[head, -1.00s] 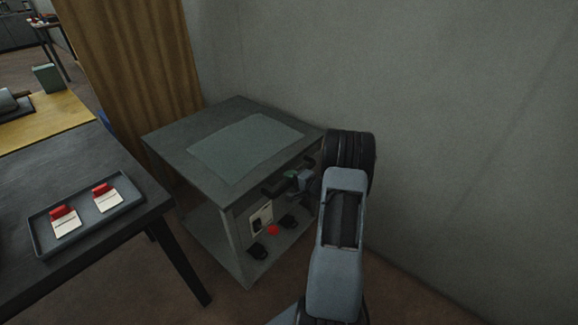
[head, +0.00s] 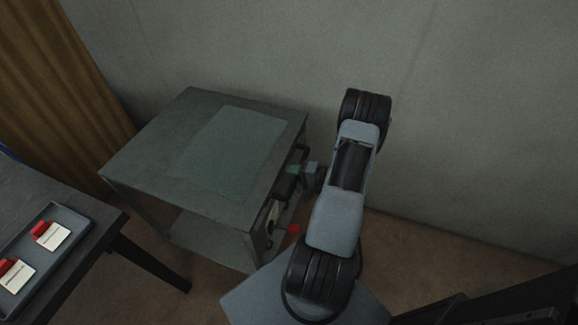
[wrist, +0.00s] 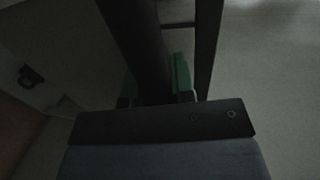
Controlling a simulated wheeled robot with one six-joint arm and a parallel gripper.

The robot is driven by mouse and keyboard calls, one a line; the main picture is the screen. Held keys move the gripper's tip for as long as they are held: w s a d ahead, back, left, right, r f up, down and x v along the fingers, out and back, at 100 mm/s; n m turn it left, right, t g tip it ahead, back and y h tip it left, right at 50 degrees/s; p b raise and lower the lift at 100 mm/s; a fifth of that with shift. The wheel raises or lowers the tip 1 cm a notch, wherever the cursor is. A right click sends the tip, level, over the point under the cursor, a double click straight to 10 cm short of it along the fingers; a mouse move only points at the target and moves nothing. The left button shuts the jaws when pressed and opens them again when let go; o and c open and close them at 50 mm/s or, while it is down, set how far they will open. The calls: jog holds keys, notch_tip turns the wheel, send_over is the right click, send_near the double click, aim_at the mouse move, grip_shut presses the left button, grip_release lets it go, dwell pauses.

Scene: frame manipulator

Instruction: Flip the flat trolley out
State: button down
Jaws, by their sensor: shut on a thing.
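A grey trolley-like stand (head: 150,160) with a flat top and a lower shelf stands against the wall in the head view. A paler sheet (head: 225,150) lies on its top. A dark handle (head: 284,186) is on its right side. My gripper (head: 294,170), with green pads, is at this handle. In the wrist view, a dark bar (wrist: 140,45) passes between the green pads of my gripper (wrist: 158,88), which is shut on it. My arm hides part of the stand's right side.
A red knob (head: 293,229) sits low near the stand's right side. A dark table (head: 85,250) with a tray (head: 77,222) of red-and-white cards is at left. A brown curtain (head: 50,90) hangs behind. Open floor (head: 440,255) lies right of my arm.

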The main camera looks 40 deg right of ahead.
jog(key=shift+s+d+f, duration=0.1)
jog(key=shift+s+d, duration=0.3)
jog(key=shift+s, duration=0.35)
jog(key=c, duration=1.1)
grip_release()
jog(key=shift+s+d, duration=0.25)
jog(key=shift+c, duration=0.2)
jog(key=shift+o, duration=0.8)
jog(key=shift+w+a, duration=0.15)
jog(key=v, duration=1.4)
jog(key=shift+p, duration=0.3)
jog(key=shift+w, duration=0.1)
